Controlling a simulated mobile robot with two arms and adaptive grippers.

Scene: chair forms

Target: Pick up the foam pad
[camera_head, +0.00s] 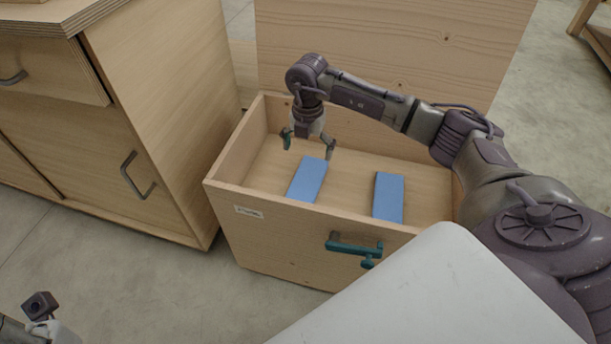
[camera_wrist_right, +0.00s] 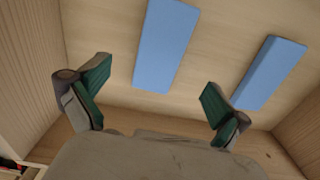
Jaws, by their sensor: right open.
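Two blue foam pads lie flat on the floor of an open wooden drawer (camera_head: 222,194). The left foam pad (camera_head: 308,180) is close below my right gripper (camera_head: 309,147), and the right foam pad (camera_head: 388,197) lies apart from it. My right gripper is open and empty, pointing down above the drawer. In the right wrist view, one foam pad (camera_wrist_right: 165,45) lies ahead between the spread green fingertips (camera_wrist_right: 152,88), and the other foam pad (camera_wrist_right: 268,72) is beyond the right finger. Part of my left arm (camera_head: 42,318) shows at the bottom left, its fingers not visible.
A wooden cabinet (camera_head: 165,95) with handles stands at the left. A tall wooden panel (camera_head: 400,45) stands behind the drawer. Grey floor (camera_head: 130,285) is clear at the lower left.

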